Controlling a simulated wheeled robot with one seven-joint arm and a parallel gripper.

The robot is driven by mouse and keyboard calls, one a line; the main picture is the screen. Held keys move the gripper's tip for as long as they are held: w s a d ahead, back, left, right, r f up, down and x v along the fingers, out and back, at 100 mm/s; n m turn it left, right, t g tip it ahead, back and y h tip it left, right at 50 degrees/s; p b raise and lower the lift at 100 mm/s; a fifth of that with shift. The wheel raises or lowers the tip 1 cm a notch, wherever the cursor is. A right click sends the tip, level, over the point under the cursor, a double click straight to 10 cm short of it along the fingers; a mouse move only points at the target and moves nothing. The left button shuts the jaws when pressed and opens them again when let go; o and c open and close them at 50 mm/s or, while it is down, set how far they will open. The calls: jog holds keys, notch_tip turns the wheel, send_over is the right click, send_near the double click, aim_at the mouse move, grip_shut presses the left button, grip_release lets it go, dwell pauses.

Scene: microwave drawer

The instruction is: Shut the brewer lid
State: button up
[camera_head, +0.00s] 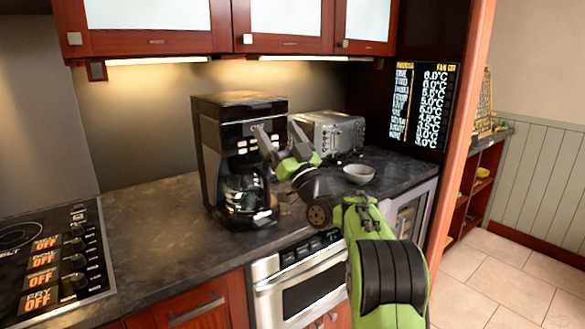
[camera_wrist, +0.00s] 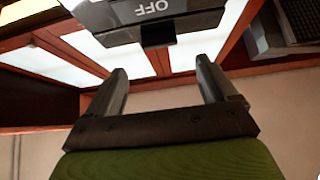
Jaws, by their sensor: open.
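The brewer (camera_head: 215,150) is a black and silver coffee maker standing upright on the dark counter, with a glass carafe (camera_head: 243,190) in its lower bay. Its lid (camera_head: 240,98) is at the top and looks nearly flat; I cannot tell whether it is fully down. My gripper (camera_head: 272,134) is open and empty at the front right of the brewer's upper part, below the lid's height. In the wrist view, the open fingers (camera_wrist: 162,70) point toward part of the brewer (camera_wrist: 150,12), whose "OFF" label appears upside down. No contact is clear.
A silver toaster (camera_head: 328,133) stands right of the brewer, behind my arm. A white bowl (camera_head: 358,174) sits near it. Wall cabinets (camera_head: 150,40) hang above. A cooktop (camera_head: 50,265) is at the left, with clear counter (camera_head: 150,230) between it and the brewer.

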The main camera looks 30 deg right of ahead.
jog(key=v, duration=0.7)
jog(key=shift+s+f, duration=0.2)
jog(key=a+n+g+y, duration=0.4)
jog(key=a+g, duration=0.1)
jog(key=a, duration=0.7)
jog(key=s+a+f+g+h, duration=0.2)
jog(key=s+a+f+g, duration=0.4)
jog(key=s+a+f, duration=0.15)
jog(key=s+d+f+m+g+h, duration=0.25)
jog(key=s+f, duration=0.25)
jog(key=s, duration=0.4)
jog(key=s+d+f+m+g+h, duration=0.1)
jog(key=s+f+m+g+h, duration=0.3)
jog(key=s, duration=0.6)
jog(key=s+d+f+g, duration=0.2)
jog(key=s+f, duration=0.3)
jog(key=s, duration=0.4)
notch_tip(320, 180, up, 17)
jog(key=p, duration=1.7)
jog(key=shift+w+p, duration=0.35)
jog(key=shift+w, duration=0.05)
